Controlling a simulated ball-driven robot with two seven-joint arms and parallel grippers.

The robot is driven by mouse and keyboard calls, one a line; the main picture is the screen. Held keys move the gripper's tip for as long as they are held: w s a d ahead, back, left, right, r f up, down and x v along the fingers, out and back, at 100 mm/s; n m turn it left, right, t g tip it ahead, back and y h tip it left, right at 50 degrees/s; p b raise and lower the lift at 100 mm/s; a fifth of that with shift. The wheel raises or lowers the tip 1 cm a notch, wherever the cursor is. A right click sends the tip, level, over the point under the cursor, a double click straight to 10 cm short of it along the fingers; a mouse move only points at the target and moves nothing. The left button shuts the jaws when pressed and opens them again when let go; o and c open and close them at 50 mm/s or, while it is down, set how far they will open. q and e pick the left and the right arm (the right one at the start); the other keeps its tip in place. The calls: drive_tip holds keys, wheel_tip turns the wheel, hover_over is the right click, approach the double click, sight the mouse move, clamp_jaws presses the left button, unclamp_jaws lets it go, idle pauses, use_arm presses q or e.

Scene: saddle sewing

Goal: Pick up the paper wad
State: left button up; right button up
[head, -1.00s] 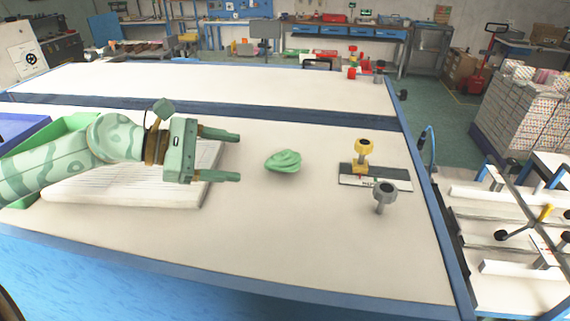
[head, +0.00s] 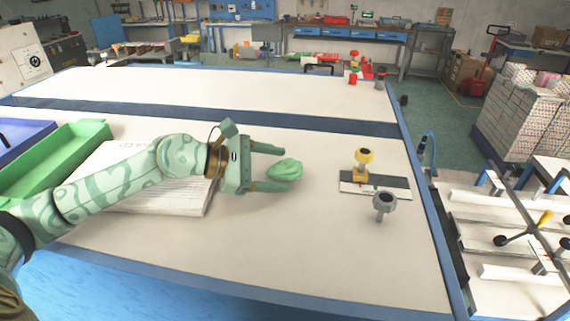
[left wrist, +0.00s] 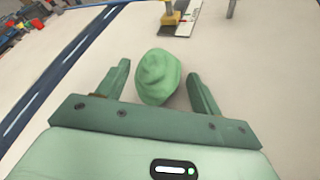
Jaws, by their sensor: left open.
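The paper wad (head: 286,169) is a crumpled light green lump on the white table. My left gripper (head: 287,168) is open, its two fingers pointing right, with the wad at the fingertips. In the left wrist view the wad (left wrist: 158,77) sits between the fingers and reaches past their tips, and gaps show on both sides of it. The left gripper (left wrist: 160,80) is not closed on it. My right gripper is not in view.
A stack of paper (head: 150,190) lies under my left arm. A green tray (head: 62,160) stands at the left. A yellow-knobbed tool on a dark plate (head: 375,184) and a grey knob (head: 384,203) stand to the right. The front of the table is clear.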

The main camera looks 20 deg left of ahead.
use_arm(q)
drive_tip(key=shift+x, duration=1)
drive_tip(key=c, duration=0.8)
drive_tip(key=shift+o, duration=0.2)
drive_tip(key=shift+r, duration=0.1)
